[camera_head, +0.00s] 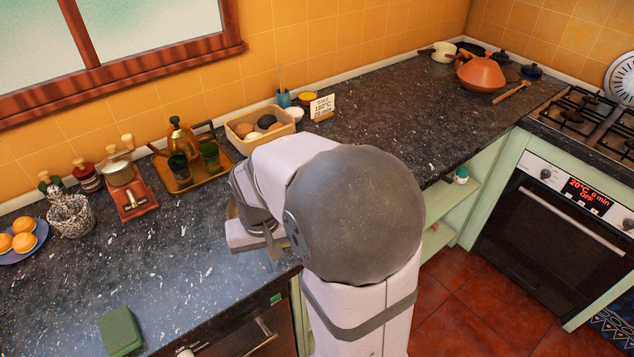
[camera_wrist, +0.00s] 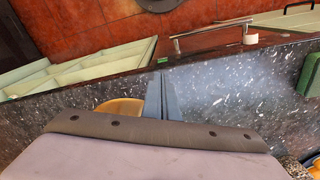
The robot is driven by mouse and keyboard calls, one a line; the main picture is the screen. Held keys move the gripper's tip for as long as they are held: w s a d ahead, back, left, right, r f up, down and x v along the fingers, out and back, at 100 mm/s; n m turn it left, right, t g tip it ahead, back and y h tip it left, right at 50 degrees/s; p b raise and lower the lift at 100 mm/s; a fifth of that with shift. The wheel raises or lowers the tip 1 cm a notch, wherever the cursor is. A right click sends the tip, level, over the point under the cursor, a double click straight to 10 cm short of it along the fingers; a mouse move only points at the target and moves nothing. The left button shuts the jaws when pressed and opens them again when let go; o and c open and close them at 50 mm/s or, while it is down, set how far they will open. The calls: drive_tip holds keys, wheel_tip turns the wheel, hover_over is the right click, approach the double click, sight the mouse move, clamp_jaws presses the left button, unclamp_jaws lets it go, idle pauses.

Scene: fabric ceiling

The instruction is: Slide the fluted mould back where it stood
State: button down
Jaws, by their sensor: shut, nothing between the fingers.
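My gripper (camera_head: 274,252) is low over the front part of the dark counter, left of my big round arm joint. Its two blue-grey fingers stand together, shut and empty, in the wrist view (camera_wrist: 161,97). A tan-gold rounded thing (camera_wrist: 120,106) lies on the counter just left of the fingers in the wrist view. It may be the fluted mould, but no flutes can be made out. The gripper body hides much of it, and I cannot tell whether a finger touches it.
A green sponge (camera_head: 120,331) lies at the counter's front left. A brass tray (camera_head: 187,182) with kettle and glasses and a bin of eggs (camera_head: 262,129) stand behind my gripper. A terracotta tagine (camera_head: 481,75) is far right. The counter's front edge is close to the fingers.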

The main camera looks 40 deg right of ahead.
drive_tip(key=w+d+r+m, duration=0.1)
drive_tip(key=w+d+m, duration=0.1)
drive_tip(key=w+d, duration=0.1)
drive_tip(key=w+d+r+m+p, duration=0.1)
drive_tip(key=w+d+r+m, duration=0.1)
drive_tip(key=d, duration=0.4)
drive_tip(key=w+d+r+m+h, duration=0.1)
drive_tip(key=w+d+r+m, duration=0.1)
drive_tip(key=w+d+m, duration=0.2)
drive_tip(key=shift+w+d+t, duration=0.3)
drive_tip(key=shift+w+d, duration=0.2)
drive_tip(key=shift+w, duration=0.4)
drive_tip(key=w+d+m+h, duration=0.1)
drive_tip(key=w+d+m, duration=0.1)
drive_tip(key=d, duration=0.5)
drive_tip(key=w+d+f+m+g+h+b, duration=0.1)
drive_tip(key=w+d+m, duration=0.2)
drive_tip(key=d, duration=0.3)
drive_tip(key=shift+w+d, duration=0.35)
drive_tip(key=shift+w, duration=0.2)
drive_tip(key=shift+f, duration=0.1)
